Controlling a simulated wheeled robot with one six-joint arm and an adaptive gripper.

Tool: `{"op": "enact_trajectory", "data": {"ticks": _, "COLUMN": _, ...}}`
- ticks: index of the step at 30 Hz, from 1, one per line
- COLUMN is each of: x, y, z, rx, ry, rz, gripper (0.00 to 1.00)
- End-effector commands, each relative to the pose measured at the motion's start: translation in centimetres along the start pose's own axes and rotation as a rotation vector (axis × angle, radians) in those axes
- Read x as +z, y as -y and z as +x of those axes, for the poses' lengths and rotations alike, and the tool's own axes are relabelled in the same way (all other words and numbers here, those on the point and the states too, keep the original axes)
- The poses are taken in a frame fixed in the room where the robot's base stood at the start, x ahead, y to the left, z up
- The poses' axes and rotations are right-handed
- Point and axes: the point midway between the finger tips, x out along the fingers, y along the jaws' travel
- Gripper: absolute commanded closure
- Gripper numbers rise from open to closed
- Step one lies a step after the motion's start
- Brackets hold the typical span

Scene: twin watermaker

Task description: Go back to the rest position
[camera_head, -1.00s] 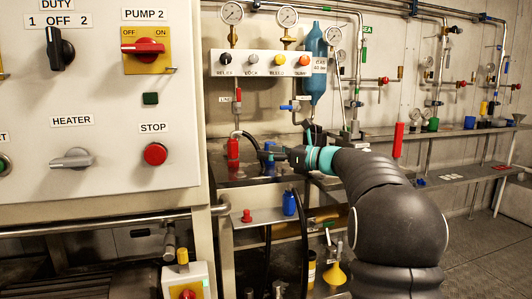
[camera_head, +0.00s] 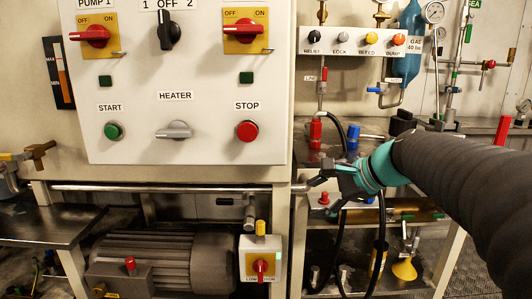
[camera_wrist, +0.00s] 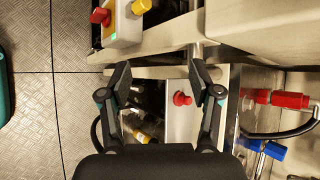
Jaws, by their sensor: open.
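My gripper (camera_head: 325,180) is in the head view, at the end of my dark arm with its teal ring. It lies just below the lower right corner of the control panel, in front of the bench with the red and blue fittings. In the wrist view my gripper (camera_wrist: 161,78) shows two dark fingers spread wide, with nothing between them. A red knob (camera_wrist: 181,98) on a pale plate shows beyond and between the fingers. I cannot tell whether the gripper touches the rail beside it in the head view.
The control panel (camera_head: 180,85) fills the upper left. A metal rail (camera_head: 160,189) runs below it, above a motor (camera_head: 165,262) and a small switch box (camera_head: 261,262). A red fitting (camera_head: 315,133) stands on the bench. Bare patterned floor (camera_wrist: 25,120) shows at the wrist view's left.

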Motion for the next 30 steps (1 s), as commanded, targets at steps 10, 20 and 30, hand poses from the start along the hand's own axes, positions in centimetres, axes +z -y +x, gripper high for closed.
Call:
{"op": "enact_trajectory", "data": {"ticks": 10, "x": 3.1, "y": -14.9, "z": -3.6, "rx": 0.32, "ry": -0.22, "rz": -0.757, "gripper": 0.37}}
{"op": "enact_trajectory", "data": {"ticks": 20, "x": 1.7, "y": -23.8, "z": -6.5, "rx": 0.578, "ry": -0.318, "rz": -1.323, "gripper": 0.37}}
{"op": "enact_trajectory", "data": {"ticks": 30, "x": 1.2, "y": -24.9, "z": -6.8, "rx": 0.622, "ry": -0.328, "rz": -1.408, "gripper": 0.37}}
